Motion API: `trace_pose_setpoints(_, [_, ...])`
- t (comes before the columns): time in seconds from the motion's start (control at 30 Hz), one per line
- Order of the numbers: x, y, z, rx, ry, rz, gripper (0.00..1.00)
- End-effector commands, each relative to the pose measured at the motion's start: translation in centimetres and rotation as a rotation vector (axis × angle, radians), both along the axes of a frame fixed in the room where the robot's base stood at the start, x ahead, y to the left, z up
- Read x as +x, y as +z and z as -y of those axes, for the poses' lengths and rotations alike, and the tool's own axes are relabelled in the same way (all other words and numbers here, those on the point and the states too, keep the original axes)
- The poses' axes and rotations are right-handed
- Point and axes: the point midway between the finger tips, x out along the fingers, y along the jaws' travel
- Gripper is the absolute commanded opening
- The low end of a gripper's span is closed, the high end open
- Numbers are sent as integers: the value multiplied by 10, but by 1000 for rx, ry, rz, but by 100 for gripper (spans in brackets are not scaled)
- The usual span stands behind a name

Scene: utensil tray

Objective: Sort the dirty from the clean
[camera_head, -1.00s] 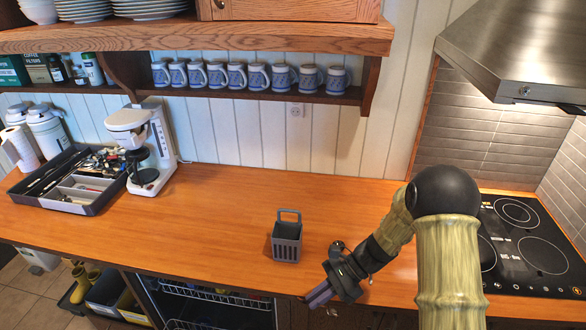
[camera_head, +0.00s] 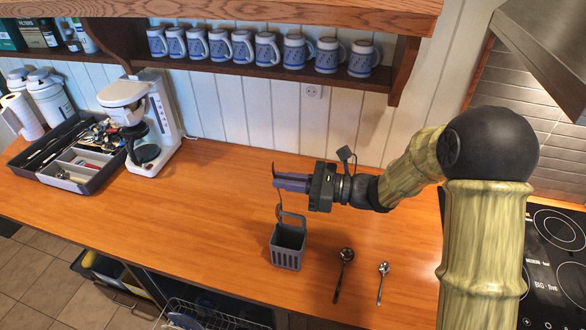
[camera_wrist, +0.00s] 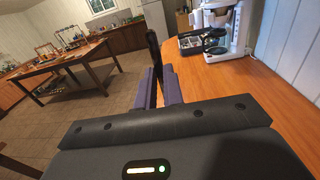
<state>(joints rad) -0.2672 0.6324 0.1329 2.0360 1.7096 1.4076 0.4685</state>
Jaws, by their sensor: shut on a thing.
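My gripper (camera_head: 280,182) is shut on a thin dark utensil (camera_wrist: 152,60), held roughly upright between the fingers; its kind and any dirt cannot be told. In the head view the gripper points left, above the grey slotted basket (camera_head: 287,250), which stands on the counter. The utensil's lower part shows near the basket's handle; whether they touch is unclear. A larger dark-stained spoon (camera_head: 345,256) and a smaller, shinier spoon (camera_head: 384,268) lie right of the basket. The utensil tray (camera_head: 100,180) at the far left holds many utensils in compartments.
A white coffee machine (camera_head: 142,120) stands beside the tray. Blue mugs (camera_head: 266,49) line a shelf above the counter (camera_head: 215,205). A dishwasher rack (camera_head: 205,318) shows below the front edge. A black cooktop (camera_head: 560,250) is at right. The counter between coffee machine and basket is clear.

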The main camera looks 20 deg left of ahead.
Motion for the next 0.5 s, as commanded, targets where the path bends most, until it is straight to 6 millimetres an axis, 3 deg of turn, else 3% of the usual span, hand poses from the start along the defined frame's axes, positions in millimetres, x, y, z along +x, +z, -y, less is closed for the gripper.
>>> trace_pose_setpoints(0.5, [0, -2, -1, 4, -2, -1, 0])
